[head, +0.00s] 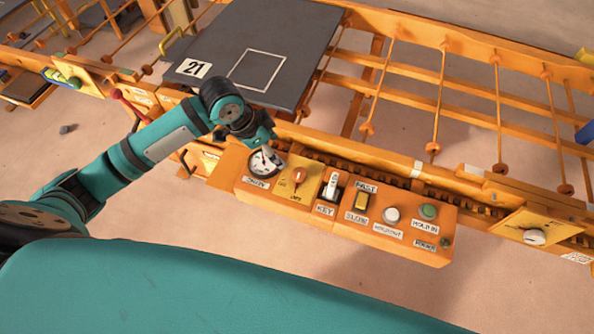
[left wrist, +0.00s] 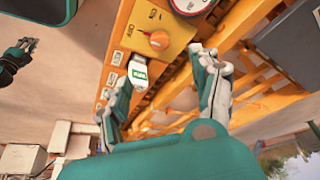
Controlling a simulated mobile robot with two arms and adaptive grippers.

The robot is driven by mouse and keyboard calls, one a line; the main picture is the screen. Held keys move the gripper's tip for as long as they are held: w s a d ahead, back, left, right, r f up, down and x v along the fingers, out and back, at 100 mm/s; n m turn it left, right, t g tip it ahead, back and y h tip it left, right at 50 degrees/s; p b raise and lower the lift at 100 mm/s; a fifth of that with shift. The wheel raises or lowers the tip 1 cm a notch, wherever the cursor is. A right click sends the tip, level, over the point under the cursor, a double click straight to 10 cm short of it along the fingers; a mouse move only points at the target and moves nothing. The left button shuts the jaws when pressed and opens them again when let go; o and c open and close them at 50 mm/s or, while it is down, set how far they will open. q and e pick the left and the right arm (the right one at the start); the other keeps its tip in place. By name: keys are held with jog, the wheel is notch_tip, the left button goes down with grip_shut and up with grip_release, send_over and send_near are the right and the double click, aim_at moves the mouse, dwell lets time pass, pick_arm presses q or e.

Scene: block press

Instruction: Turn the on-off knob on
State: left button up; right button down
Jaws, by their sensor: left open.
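The on-off knob (head: 299,176) is a small orange knob on a yellow plate, on the orange control box. In the left wrist view the orange knob (left wrist: 159,40) shows large, with an OFF label on the yellow plate beside it. My left gripper (head: 266,142) is over the back left part of the box, near the gauge. In the left wrist view its open fingers (left wrist: 160,65) are apart and empty, with the knob just beyond the tips. A teal and black part at that view's left edge looks like my right gripper (left wrist: 22,50); its jaws are unclear.
A round gauge (head: 265,162) sits left of the knob. A key switch (head: 332,187), a yellow fast-slow switch (head: 361,202), a white button (head: 391,215) and a green button (head: 428,212) sit to its right. A grey plate (head: 225,45) and orange rails lie behind.

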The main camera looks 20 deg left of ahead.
aim_at(298, 173)
pick_arm(q)
jog(key=x, duration=1.6)
jog(key=shift+d+f+b, duration=0.15)
jog(key=shift+f+b, duration=0.1)
jog(key=shift+b, duration=0.15)
jog(key=shift+c, duration=0.3)
jog(key=shift+w, duration=0.1)
jog(key=c, duration=1.1)
